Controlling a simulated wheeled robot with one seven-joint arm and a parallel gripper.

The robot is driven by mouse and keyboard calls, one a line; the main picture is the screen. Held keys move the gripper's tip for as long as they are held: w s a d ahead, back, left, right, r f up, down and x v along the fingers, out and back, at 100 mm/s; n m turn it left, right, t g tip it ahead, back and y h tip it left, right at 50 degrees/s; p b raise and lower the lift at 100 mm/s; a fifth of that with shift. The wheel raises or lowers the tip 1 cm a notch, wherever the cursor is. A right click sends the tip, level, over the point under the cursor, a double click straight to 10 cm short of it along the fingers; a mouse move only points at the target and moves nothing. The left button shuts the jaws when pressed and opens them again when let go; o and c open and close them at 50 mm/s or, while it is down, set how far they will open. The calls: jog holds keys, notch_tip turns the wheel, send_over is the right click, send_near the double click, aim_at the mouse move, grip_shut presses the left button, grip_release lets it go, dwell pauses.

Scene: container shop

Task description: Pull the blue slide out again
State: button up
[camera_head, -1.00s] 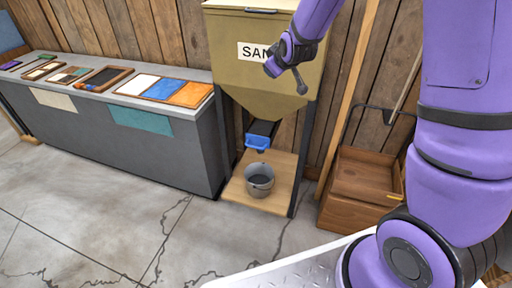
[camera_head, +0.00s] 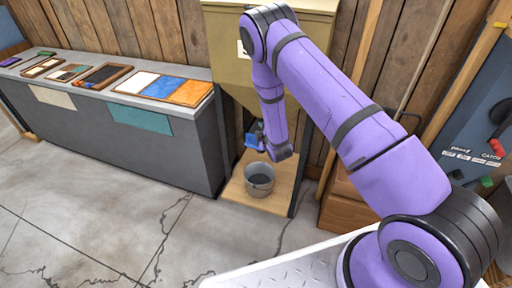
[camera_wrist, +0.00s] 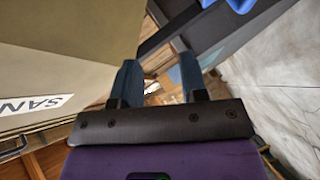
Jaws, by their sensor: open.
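The blue slide (camera_head: 251,141) shows below the tapered bottom of the tan sand bin (camera_head: 228,62), partly covered by my arm. In the wrist view a bright blue piece, likely the slide's handle (camera_wrist: 240,4), is cut off at the top edge. My gripper (camera_wrist: 158,72) is open, with nothing between its two dark blue fingers. The slide piece lies ahead and to the right of the fingers, apart from them. In the head view my wrist hides the fingertips close beside the slide.
A grey bucket (camera_head: 259,180) stands on the wooden board (camera_head: 270,200) below the slide. The grey counter (camera_head: 150,150) with trays is to the left. A wooden box (camera_head: 345,213) and a blue panel (camera_head: 480,140) are to the right. The front floor is clear.

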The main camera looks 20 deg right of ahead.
aim_at(255, 147)
jog(key=s+f+n+t+y, duration=0.15)
jog(key=s+f+n, duration=0.35)
jog(key=f, duration=0.7)
jog(key=shift+m+y, duration=0.25)
jog(key=shift+m, duration=0.25)
jog(key=x, duration=1)
jog(key=shift+d, duration=0.15)
jog(key=shift+c, duration=0.4)
grip_shut()
